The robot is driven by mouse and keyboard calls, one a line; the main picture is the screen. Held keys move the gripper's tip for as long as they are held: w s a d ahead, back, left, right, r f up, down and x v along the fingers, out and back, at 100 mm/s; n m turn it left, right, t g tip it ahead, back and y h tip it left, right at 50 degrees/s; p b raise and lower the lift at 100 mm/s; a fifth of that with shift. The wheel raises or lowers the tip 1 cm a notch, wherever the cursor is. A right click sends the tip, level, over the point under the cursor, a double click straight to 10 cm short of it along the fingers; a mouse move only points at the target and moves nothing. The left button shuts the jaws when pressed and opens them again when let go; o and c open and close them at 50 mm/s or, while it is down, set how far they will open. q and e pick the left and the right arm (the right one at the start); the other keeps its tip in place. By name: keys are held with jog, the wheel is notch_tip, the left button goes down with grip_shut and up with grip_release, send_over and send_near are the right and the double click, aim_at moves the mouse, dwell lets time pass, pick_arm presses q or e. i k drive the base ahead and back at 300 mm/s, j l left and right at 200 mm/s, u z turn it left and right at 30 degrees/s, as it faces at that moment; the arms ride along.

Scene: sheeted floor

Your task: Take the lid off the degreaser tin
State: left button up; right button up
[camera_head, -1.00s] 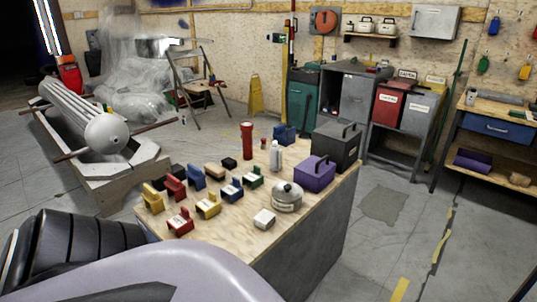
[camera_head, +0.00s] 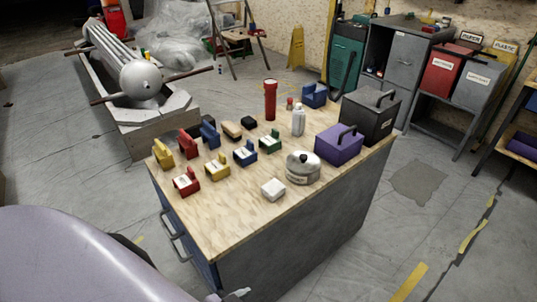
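A round silver tin (camera_head: 303,173) stands upright on the wooden top of the workbench (camera_head: 230,220), right of the middle. Its lid (camera_head: 303,159), with a dark knob, is on it. A pale label shows low on its front, but the writing is too small to read, so I cannot confirm it is the degreaser tin.
Several coloured holders stand to the left. A red cylinder (camera_head: 270,100) and white bottle (camera_head: 298,121) stand behind. The front bench top is clear.

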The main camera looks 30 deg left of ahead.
aim_at(303, 162)
jog(key=i+l+u, duration=0.1)
jog(key=u, duration=0.3)
jog(key=i+l+u, duration=0.15)
jog(key=u, duration=0.25)
jog(key=i+l+u, duration=0.15)
jog(key=u, duration=0.25)
jog(key=l+u, duration=0.25)
jog(key=u, duration=0.15)
jog(key=i+l+u, duration=0.1)
jog(key=l+u, duration=0.15)
jog(key=u, duration=0.15)
